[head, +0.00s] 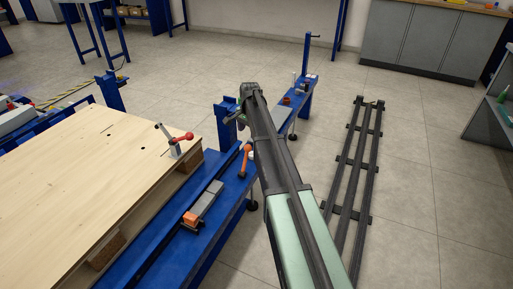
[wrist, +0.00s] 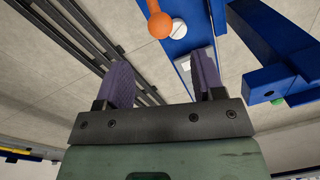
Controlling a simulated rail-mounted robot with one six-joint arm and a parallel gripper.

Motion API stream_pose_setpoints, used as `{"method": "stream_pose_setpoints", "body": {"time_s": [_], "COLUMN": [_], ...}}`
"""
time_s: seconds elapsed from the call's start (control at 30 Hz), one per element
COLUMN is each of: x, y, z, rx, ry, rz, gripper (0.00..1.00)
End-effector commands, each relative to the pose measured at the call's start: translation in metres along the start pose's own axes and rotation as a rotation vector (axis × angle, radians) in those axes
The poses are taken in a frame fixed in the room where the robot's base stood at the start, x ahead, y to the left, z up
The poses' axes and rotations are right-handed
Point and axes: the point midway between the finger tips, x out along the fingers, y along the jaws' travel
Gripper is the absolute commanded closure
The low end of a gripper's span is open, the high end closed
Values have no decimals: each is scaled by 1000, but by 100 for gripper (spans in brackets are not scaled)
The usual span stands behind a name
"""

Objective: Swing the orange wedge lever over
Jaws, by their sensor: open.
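The orange wedge lever (head: 246,159) stands on the blue rail beside the wooden board in the head view, its handle tilted. In the wrist view its round orange knob (wrist: 160,25) and part of the handle show at the top edge, beyond the fingertips. My gripper (wrist: 163,75) is open, its two purple-grey fingers apart with nothing between them. It is apart from the lever. In the head view my arm reaches past the right side of the lever, and the fingers cannot be made out there.
A red-knobbed clamp (head: 178,143) stands on the wooden board (head: 90,190). A grey block with an orange end (head: 203,204) lies on the blue rail (head: 165,250). A blue post (head: 228,128) stands behind the lever. Dark floor rails (head: 344,185) lie to the right.

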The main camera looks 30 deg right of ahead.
Motion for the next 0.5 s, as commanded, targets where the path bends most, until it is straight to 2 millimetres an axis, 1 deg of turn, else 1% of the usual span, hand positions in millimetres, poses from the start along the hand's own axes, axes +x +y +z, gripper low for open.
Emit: {"method": "stream_pose_setpoints", "body": {"time_s": [0.17, 0.4, 0.5], "x": [32, 89, 104], "y": [1, 1, 0], "z": [0, 0, 0], "rx": [-2, -3, -3], "ry": [0, 0, 0], "rz": [0, 0, 0], "gripper": [38, 38, 38]}}
